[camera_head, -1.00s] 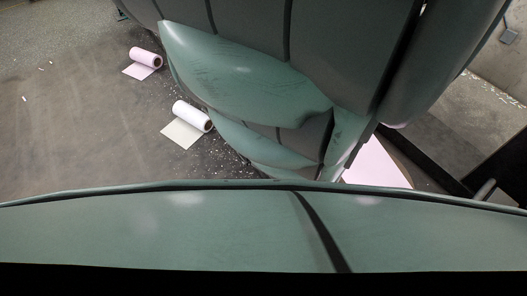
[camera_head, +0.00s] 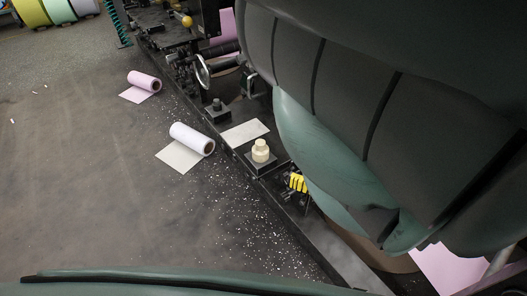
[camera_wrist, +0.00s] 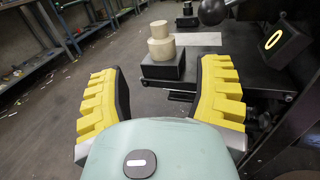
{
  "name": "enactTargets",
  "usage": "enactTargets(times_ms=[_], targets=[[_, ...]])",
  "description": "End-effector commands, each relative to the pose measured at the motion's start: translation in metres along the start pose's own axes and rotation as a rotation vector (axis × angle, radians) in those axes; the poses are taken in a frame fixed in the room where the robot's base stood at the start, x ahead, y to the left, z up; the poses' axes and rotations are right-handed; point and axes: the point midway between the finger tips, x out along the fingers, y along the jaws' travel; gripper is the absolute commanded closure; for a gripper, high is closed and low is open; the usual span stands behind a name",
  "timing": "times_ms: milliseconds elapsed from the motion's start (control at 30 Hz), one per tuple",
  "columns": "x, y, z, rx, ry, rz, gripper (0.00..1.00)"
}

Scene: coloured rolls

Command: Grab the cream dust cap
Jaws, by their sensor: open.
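The cream dust cap (camera_head: 261,151) is a small stepped cylinder standing upright on a dark block (camera_head: 262,166) at the edge of the machine. In the wrist view the cream dust cap (camera_wrist: 161,40) stands beyond the fingers, between them and toward the top, on its black block (camera_wrist: 163,68). My gripper (camera_wrist: 160,84) has yellow ribbed fingers spread wide with nothing between them, and the cap is ahead of the fingertips, apart from them. In the head view one yellow finger (camera_head: 298,182) shows to the lower right of the cap. My arm hides the rest of the gripper there.
A pink roll (camera_head: 145,83) and a white roll (camera_head: 192,139) lie on the floor left of the machine, among scattered scraps. The floor at left is open.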

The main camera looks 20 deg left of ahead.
Motion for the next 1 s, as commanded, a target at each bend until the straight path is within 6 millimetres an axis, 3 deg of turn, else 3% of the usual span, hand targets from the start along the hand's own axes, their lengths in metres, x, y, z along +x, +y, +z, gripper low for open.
enactTargets(times_ms=[300,667,1000], targets=[[0.063,0.001,-0.001,-0.001,0.001,0.002,0.35],[0.088,0.0,0.001,-0.002,0.002,0.001,0.35],[0.131,0.001,0.003,-0.001,0.002,0.002,0.35]])
